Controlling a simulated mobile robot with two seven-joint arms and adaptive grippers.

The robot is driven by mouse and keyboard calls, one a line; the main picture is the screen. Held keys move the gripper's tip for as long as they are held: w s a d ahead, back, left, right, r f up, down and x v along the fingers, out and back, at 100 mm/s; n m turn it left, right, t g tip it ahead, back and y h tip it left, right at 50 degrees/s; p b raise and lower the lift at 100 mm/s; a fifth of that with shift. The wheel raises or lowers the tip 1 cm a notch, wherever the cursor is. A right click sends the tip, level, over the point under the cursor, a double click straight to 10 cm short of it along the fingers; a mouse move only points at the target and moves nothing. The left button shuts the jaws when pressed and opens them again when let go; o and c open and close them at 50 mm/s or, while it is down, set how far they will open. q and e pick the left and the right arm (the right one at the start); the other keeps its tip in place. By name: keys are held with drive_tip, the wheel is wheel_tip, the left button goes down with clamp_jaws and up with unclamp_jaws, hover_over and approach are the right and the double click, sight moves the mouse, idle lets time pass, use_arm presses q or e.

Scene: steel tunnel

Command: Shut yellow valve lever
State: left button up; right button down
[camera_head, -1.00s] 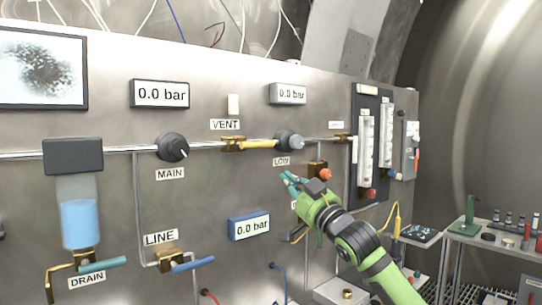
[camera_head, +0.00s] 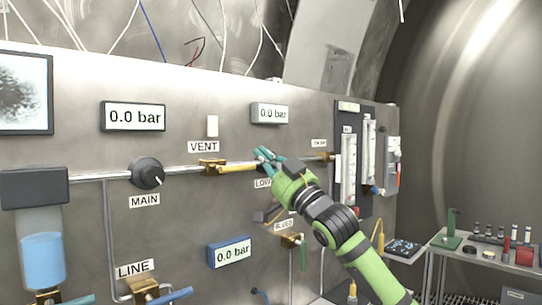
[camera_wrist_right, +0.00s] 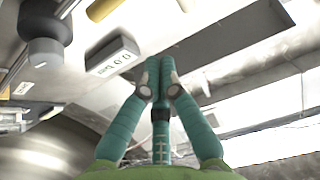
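The yellow valve lever (camera_head: 238,168) lies level along the pipe under the VENT label, to the right of its brass valve body (camera_head: 211,165). My right gripper (camera_head: 266,155), with teal fingers, is just right of the lever's free end, over the spot of the LOW knob, which it hides. I cannot tell whether it touches the lever. In the right wrist view, the teal fingers (camera_wrist_right: 160,68) converge with nothing visible between them; their gap is unclear. My left gripper is out of view.
The MAIN knob (camera_head: 147,173) is left on the same pipe. A grey display (camera_head: 270,113) is above my gripper, a blue one (camera_head: 230,252) below. The LINE valve (camera_head: 146,290) is lower left. Flow tubes (camera_head: 348,170) stand right. A cart (camera_head: 480,255) with small items is far right.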

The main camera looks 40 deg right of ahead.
sight(250, 165)
drive_tip(key=p+x, duration=0.3)
drive_tip(key=x, duration=0.2)
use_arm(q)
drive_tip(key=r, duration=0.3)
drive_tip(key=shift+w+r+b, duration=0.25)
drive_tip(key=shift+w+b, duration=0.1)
use_arm(e)
drive_tip(key=shift+y, duration=0.3)
drive_tip(key=f, duration=0.2)
drive_tip(key=w+f, duration=0.1)
drive_tip(key=f, duration=0.1)
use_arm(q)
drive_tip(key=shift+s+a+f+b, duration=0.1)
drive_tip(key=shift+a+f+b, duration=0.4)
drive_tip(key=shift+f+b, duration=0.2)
use_arm(e)
drive_tip(key=shift+f+m+h, duration=0.2)
drive_tip(key=shift+m+h, duration=0.55)
drive_tip(key=shift+m, duration=0.15)
drive_tip(key=shift+f+m+h, duration=0.2)
drive_tip(key=shift+m+h, duration=0.55)
drive_tip(key=shift+m, duration=0.15)
